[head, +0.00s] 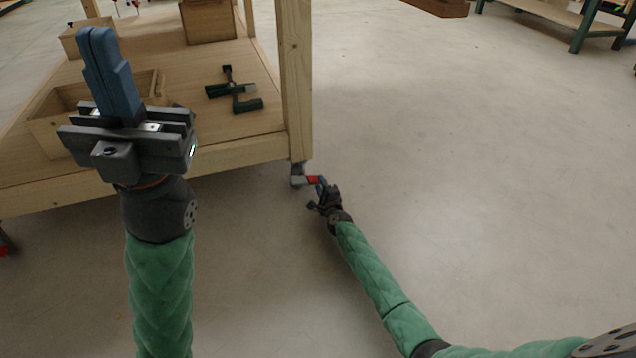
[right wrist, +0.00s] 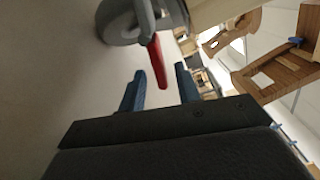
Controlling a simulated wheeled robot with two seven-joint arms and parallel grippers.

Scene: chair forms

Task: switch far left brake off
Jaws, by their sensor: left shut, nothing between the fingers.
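A caster wheel (head: 297,174) with a red brake lever (head: 313,179) sits under the table leg at the right corner of the wooden table. My right gripper (head: 322,187) is low by the floor, right at this lever. In the right wrist view the red lever (right wrist: 158,62) reaches down from the grey wheel (right wrist: 118,22) toward the gap between my two blue fingers, which are apart. I cannot tell whether they touch it. My left gripper (head: 96,38) is raised, shut and empty, in front of the table. Another red brake lever (head: 3,250) shows at the left edge.
The wooden table's lower shelf (head: 235,135) holds an open wooden box (head: 50,125) and a dark green clamp-like tool (head: 235,90). The table leg (head: 295,80) stands just above my right gripper. The floor to the right is clear.

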